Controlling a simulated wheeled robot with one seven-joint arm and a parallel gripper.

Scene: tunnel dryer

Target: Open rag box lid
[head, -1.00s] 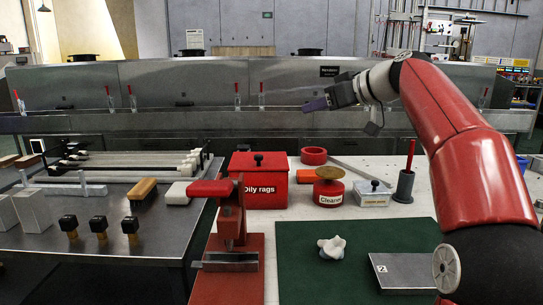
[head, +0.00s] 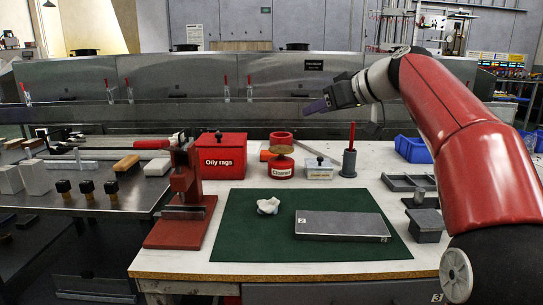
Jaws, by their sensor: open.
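The rag box (head: 221,163) is a red box with white "Oily rags" lettering, standing at the back left of the white worktable. Its red lid (head: 221,142) lies flat on top, closed, with a small black knob (head: 218,134). My gripper (head: 316,106) is raised beyond the back of the table, up and to the right of the box, well apart from it. It points left and is open, with nothing seen between its fingers.
A green mat (head: 250,225) lies in front.

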